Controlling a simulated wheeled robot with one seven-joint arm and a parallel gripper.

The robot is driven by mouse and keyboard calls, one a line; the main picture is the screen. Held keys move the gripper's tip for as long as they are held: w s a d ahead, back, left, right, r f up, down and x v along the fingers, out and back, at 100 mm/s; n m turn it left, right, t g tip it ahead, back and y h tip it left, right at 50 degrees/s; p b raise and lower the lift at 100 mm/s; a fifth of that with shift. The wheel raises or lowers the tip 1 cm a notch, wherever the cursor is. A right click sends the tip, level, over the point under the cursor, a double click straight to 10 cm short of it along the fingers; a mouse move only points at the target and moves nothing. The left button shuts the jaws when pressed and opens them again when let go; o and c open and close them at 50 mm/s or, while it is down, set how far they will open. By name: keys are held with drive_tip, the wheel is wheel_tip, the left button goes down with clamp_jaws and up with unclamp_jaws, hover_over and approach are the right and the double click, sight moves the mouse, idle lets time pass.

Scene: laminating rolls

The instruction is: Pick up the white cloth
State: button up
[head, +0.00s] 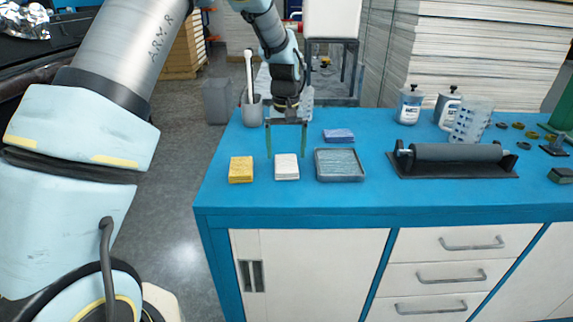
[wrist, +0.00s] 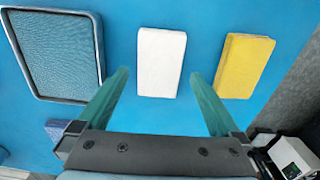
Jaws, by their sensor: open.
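The white cloth (head: 286,167) is a small flat folded block lying on the blue bench top, between a yellow cloth and a grey tray. In the wrist view the white cloth (wrist: 161,62) lies beyond the fingertips, roughly centred between them. My gripper (head: 286,153) is open and empty, its two green fingers pointing down above the bench by the cloth. The fingers of my gripper (wrist: 158,82) also show in the wrist view, one on each side of the cloth's near end. I cannot tell the exact height of the fingertips above the bench.
The yellow cloth (head: 241,170) lies left of the white one. The grey tray (head: 340,180) is close on its right, with a blue cloth (head: 338,135) behind. A grey cup (head: 252,112) holding a white tool stands behind my gripper. A roller (head: 455,153) lies farther right.

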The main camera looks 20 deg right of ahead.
sight(286, 163)
drive_tip(key=shift+w+d+f+p, duration=0.15)
drive_tip(key=shift+f+p, duration=0.45)
drive_tip(key=shift+f, duration=1.35)
drive_tip(key=shift+c, duration=0.2)
drive_tip(key=c, duration=1.1)
